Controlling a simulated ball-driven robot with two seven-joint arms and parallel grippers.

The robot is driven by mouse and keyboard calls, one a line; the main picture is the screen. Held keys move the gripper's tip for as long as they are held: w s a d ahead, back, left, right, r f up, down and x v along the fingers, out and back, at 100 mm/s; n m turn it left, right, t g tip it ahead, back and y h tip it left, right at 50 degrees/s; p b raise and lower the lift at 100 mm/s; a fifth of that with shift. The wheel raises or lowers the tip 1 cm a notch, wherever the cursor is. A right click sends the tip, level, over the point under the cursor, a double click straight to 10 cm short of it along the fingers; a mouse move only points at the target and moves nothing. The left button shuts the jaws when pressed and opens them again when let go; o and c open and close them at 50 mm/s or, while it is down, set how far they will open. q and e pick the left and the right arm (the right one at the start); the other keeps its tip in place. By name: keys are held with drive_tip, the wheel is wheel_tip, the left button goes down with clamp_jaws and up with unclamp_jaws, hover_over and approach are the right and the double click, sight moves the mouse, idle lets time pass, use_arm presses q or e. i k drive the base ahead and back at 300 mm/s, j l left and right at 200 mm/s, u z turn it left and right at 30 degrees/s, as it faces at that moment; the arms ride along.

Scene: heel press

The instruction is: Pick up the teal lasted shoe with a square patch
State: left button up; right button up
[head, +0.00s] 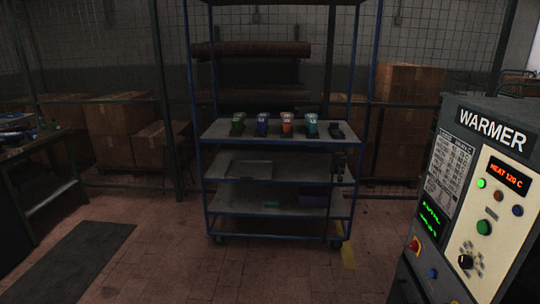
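A teal lasted shoe (312,126) stands on the top shelf (222,130) of a blue-framed trolley, right of centre. A pale patch shows on it, but its shape is too small to tell. To its left stand an orange one (287,125), a blue one (262,125) and a green one (238,125). A dark low item (337,131) is to its right. Neither of my grippers is in view.
A WARMER cabinet (490,150) stands close at the right. A cluttered workbench (30,148) and a dark floor mat (80,258) are at the left. The lower shelves hold a grey tray (251,168) and a purple bin (313,200). The floor before the trolley is clear.

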sight(312, 118)
drive_tip(key=i+u, duration=0.15)
drive_tip(key=i, duration=0.45)
drive_tip(key=i+u, duration=0.15)
drive_tip(key=i, duration=0.45)
drive_tip(key=i+l+u, duration=0.15)
drive_tip(key=i, duration=0.45)
